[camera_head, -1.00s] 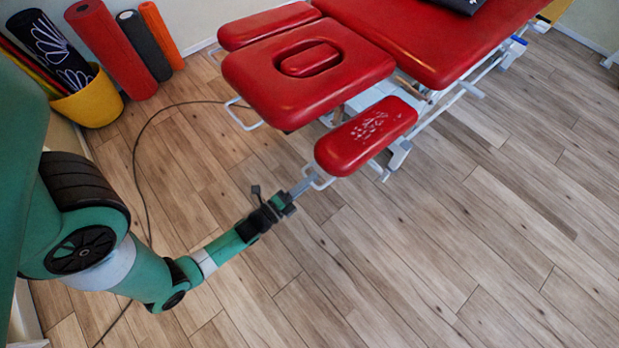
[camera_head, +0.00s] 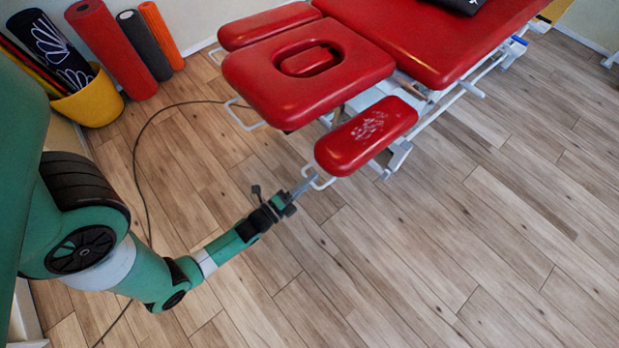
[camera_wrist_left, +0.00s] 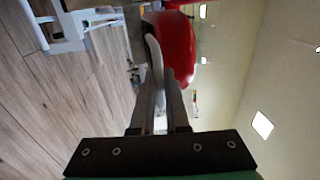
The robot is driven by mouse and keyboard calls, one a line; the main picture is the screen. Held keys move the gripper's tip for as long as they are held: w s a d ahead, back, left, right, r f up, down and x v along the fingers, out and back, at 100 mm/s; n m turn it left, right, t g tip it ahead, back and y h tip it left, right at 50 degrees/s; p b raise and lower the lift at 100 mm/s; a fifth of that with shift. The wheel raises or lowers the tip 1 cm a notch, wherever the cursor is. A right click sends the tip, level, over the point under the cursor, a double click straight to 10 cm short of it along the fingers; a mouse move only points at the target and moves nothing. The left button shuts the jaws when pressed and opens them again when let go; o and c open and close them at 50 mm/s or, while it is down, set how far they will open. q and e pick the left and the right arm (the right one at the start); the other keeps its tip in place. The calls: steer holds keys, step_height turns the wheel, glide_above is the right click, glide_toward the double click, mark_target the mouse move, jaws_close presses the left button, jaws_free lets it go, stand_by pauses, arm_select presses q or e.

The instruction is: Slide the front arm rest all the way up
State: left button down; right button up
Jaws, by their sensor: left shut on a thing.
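The front arm rest (camera_head: 366,135) is a red padded bar with worn white marks on top, at the near side of the treatment table. A pale looped handle (camera_head: 322,181) sticks out at its left end. My left gripper (camera_head: 303,184) reaches it from the lower left and is shut on this handle. In the left wrist view, the fingers (camera_wrist_left: 161,108) close around the handle (camera_wrist_left: 155,62), with the red arm rest (camera_wrist_left: 177,45) just beyond. The fingers partly hide the grip. My right gripper is in neither view.
The red headrest (camera_head: 350,58) with its face opening and the far arm rest (camera_head: 268,24) lie behind. White table frame bars (camera_head: 408,150) stand below. A yellow bin (camera_head: 91,101) and rolled mats (camera_head: 110,47) stand upper left. A cable crosses the floor; the right floor is clear.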

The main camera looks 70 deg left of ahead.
arm_select(q)
step_height(320, 180, up, 12)
steer(key=w+p, duration=0.1)
steer(key=p, duration=0.8)
steer(key=shift+w+a, duration=0.15)
steer(key=shift+a, duration=0.1)
steer(key=c, duration=1)
jaws_free()
steer(key=shift+f, duration=0.1)
steer(key=shift+o, duration=0.4)
steer(key=shift+f, duration=0.15)
